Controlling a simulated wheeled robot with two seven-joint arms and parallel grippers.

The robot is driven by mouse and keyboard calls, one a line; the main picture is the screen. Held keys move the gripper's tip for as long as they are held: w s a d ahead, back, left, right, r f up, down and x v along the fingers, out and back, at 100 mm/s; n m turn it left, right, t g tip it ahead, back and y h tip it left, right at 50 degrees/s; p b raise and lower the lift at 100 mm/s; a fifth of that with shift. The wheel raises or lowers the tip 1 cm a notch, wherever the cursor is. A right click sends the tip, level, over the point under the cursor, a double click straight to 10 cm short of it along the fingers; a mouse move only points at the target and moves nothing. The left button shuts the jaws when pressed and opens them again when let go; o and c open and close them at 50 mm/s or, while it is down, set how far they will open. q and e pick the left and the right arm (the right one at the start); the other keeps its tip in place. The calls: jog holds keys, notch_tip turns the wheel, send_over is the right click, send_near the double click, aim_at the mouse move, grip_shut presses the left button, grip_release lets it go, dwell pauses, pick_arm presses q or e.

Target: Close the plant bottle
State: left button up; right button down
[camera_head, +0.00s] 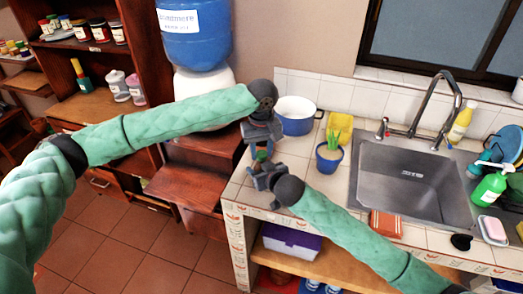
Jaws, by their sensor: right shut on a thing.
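My left arm comes in from the left, and its dark gripper (262,137) hangs near the counter's left end. My right arm comes in from the lower right, and its gripper (262,170) is just below the left one. A small green and dark thing, likely the plant bottle (262,156), shows between the two grippers. My right gripper is shut on it. Most of the bottle is hidden by the grippers, and its cap cannot be made out. Whether the left fingers are open or shut is not clear.
A blue pot with a green plant (329,154), a yellow container (339,128) and a blue-and-white pot (296,116) stand on the tiled counter. The sink (410,180) is to the right. A blue water jug (194,35) stands at the left.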

pick_arm(q)
jog(key=o, duration=0.3)
jog(key=shift+r, duration=0.1)
jog(key=shift+r, duration=2.15)
jog(key=shift+c, duration=0.3)
jog(key=shift+r+n, duration=1.2)
jog(key=shift+r, duration=0.55)
